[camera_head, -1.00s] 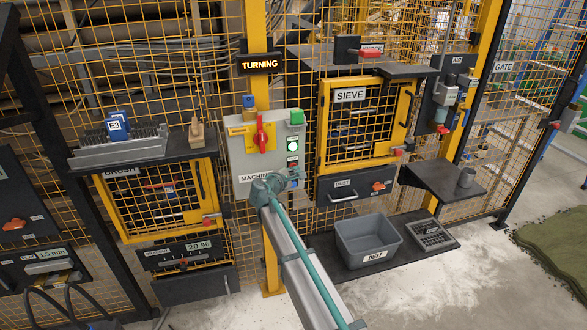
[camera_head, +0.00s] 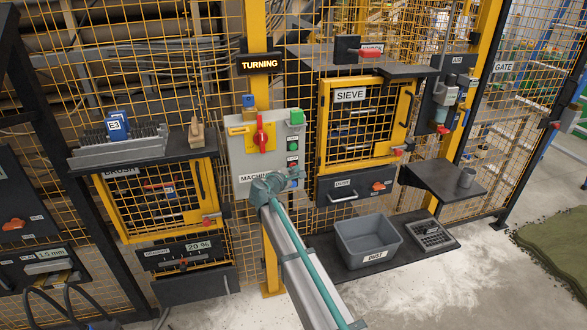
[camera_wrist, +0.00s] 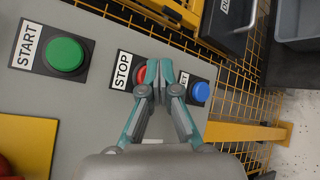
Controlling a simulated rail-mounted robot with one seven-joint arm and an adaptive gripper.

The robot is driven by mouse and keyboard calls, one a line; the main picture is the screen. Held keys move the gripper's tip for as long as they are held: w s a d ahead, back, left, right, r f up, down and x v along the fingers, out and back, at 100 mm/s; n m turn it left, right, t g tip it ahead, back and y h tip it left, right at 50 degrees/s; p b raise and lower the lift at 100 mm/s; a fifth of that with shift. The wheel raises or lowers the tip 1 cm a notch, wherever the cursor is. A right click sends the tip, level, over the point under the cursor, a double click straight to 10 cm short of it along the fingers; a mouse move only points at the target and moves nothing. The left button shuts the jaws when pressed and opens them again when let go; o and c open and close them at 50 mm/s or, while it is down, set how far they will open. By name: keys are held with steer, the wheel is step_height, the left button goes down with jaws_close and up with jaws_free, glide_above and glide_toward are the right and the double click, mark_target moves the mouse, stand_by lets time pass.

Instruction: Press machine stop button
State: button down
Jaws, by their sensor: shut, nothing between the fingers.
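The grey machine box (camera_head: 243,160) is on the yellow post, with a red rotary switch (camera_head: 262,133) on a yellow plate. In the wrist view the red stop button (camera_wrist: 141,73) sits beside the STOP label (camera_wrist: 122,70), partly hidden by my fingers. My gripper (camera_wrist: 158,78) is shut and empty. Its fingertips are over the right part of the red button; I cannot tell whether they touch it. The green start button (camera_wrist: 66,54) is to the left and the blue button (camera_wrist: 200,91) to the right. The start button (camera_head: 293,146) looks unlit. The sign above (camera_head: 260,63) reads TURNING.
A sieve cage (camera_head: 351,95) and dust drawer (camera_head: 343,184) are right of the box. A brush cage (camera_head: 124,172) with a shelf is on the left. A grey bin (camera_head: 368,238) stands low. Open floor lies in front.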

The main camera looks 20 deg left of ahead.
steer(key=shift+s+d, duration=0.4)
steer(key=shift+s, duration=0.15)
steer(key=s+d, duration=0.1)
steer(key=s, duration=0.1)
steer(key=s+d+b, duration=0.1)
steer(key=s+d, duration=0.1)
stand_by(0.6)
steer(key=shift+d, duration=0.1)
stand_by(0.5)
